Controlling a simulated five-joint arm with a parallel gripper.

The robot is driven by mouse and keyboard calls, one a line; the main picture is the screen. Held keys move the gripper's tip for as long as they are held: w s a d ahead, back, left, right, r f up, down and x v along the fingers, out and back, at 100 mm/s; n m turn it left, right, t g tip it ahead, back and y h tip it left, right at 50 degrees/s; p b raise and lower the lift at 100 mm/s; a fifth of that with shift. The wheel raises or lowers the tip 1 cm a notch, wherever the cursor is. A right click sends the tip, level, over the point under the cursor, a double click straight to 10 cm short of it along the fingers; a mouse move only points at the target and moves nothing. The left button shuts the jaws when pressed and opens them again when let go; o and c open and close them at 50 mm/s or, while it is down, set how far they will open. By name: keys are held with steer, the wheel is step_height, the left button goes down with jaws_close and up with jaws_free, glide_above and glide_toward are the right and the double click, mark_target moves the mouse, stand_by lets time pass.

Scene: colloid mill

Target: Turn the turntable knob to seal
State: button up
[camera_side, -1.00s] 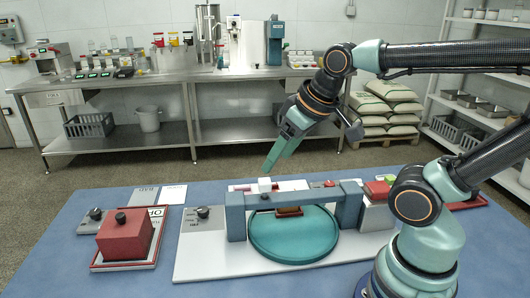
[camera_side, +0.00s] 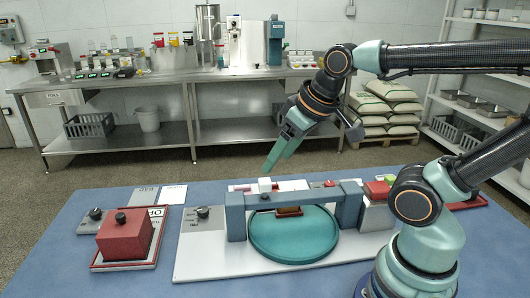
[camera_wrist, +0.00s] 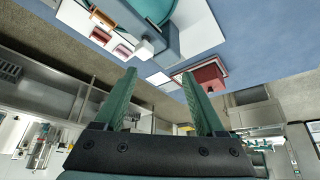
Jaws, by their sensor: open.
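The teal round turntable (camera_side: 293,240) lies flat on a white base plate (camera_side: 215,266) under a blue-grey bridge (camera_side: 290,196). A dark knob (camera_side: 203,212) sits on a small grey panel of the plate, left of the turntable; I cannot read its label or setting. The turntable also shows at the top of the wrist view (camera_wrist: 150,8). My gripper (camera_side: 270,167) is open and empty, with its fingers slanting down in the air behind the bridge, apart from the knob. Both fingers also show in the wrist view (camera_wrist: 159,73).
A red block (camera_side: 126,235) with a black knob stands in a tray at left. Another dark knob (camera_side: 96,214) is on a grey box beside it. A small white cube (camera_side: 264,184) is behind the bridge. The blue table (camera_side: 60,270) is clear at front left.

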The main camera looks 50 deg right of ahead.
steer(key=w+d+f+m+g+h, duration=0.1)
steer(key=w+d+m+g, duration=0.15)
steer(key=d+m, duration=0.5)
steer(key=m+g+y, duration=0.1)
steer(key=m+g, duration=0.2)
steer(key=m, duration=0.8)
glide_above(330, 183)
step_height(330, 183, down, 10)
steer(key=shift+n, duration=0.25)
step_height(330, 183, down, 12)
steer(key=shift+r, duration=0.15)
jaws_close()
